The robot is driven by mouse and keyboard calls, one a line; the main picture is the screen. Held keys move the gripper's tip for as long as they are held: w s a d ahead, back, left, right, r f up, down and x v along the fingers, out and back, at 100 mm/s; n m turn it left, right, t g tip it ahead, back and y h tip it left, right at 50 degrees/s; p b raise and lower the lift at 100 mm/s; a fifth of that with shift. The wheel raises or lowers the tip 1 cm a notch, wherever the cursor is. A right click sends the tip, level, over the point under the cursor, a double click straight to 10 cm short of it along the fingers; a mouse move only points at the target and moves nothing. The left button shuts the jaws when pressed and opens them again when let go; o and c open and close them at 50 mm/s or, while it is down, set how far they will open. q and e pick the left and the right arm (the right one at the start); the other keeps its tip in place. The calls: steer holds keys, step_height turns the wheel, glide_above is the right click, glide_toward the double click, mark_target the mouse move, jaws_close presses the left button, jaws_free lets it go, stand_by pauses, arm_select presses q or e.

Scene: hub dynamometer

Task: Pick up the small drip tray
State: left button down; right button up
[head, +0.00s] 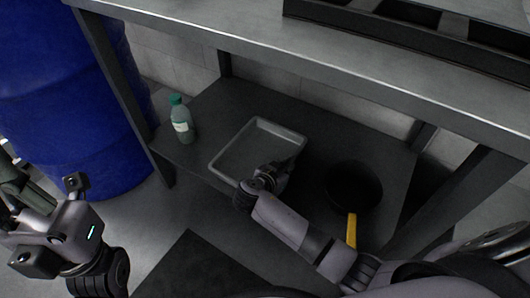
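The small drip tray (235,157) is a shallow grey rectangular tray on the lower shelf of the workbench. My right gripper (280,171) is at the tray's right front corner, over or against its rim. My own wrist hides the fingertips, so I cannot tell whether they touch or grip the rim. My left gripper (40,190) is at the far left, in front of the blue drum and away from the tray. Its fingers stand apart with nothing between them.
A bottle with a green cap (182,122) stands left of the tray on the lower shelf (225,100). A black round pan (354,186) with a yellow handle lies to the right. The bench top (250,32) overhangs the shelf. A blue drum (60,90) stands left.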

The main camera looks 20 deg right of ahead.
steer(key=shift+a+r, duration=0.1)
jaws_close()
steer(key=shift+r, duration=0.1)
stand_by(0.6)
